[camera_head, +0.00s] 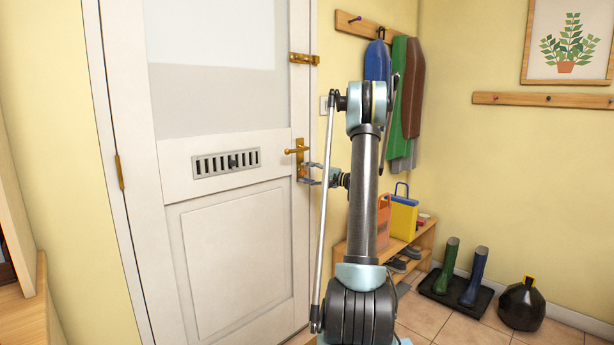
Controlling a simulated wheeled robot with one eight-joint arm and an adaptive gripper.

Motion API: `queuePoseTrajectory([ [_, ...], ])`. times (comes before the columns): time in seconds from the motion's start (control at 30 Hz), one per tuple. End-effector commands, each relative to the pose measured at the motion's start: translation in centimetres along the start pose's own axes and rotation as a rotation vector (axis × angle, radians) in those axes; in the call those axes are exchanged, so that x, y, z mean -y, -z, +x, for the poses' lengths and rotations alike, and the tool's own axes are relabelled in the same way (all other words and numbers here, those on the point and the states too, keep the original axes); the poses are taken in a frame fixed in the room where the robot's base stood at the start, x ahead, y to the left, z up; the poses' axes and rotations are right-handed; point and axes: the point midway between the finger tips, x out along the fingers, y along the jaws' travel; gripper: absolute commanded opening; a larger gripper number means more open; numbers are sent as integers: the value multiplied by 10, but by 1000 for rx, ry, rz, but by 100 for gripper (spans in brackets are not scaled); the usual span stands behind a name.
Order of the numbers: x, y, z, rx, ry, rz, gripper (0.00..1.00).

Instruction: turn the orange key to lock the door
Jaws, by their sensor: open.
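The white door (235,235) stands at the left and looks shut in its frame. A brass lever handle (297,150) is on its right edge, on a brass plate. A small orange spot just below the lever, at the lock, appears to be the orange key (303,171). My gripper (305,173) is open, with its fingers pointing left at the door just under the lever. The fingers look to be above and below the key. I cannot tell whether they touch it. My arm stands upright right of the door.
A brass bolt (304,58) is high on the door, and a vent (226,163) is in its middle. Coats (405,95) hang behind my arm. A low wooden bench (424,243) holds an orange bag and a yellow-blue bag. Boots (475,277) and a black round container (522,306) stand at the right.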

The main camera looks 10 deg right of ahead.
Motion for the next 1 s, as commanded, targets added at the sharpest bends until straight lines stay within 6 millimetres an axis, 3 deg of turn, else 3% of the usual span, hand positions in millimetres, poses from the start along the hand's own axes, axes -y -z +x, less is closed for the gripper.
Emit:
queuePoseTrajectory([
  [1.0,0,0,-14,0,0,0,50],
])
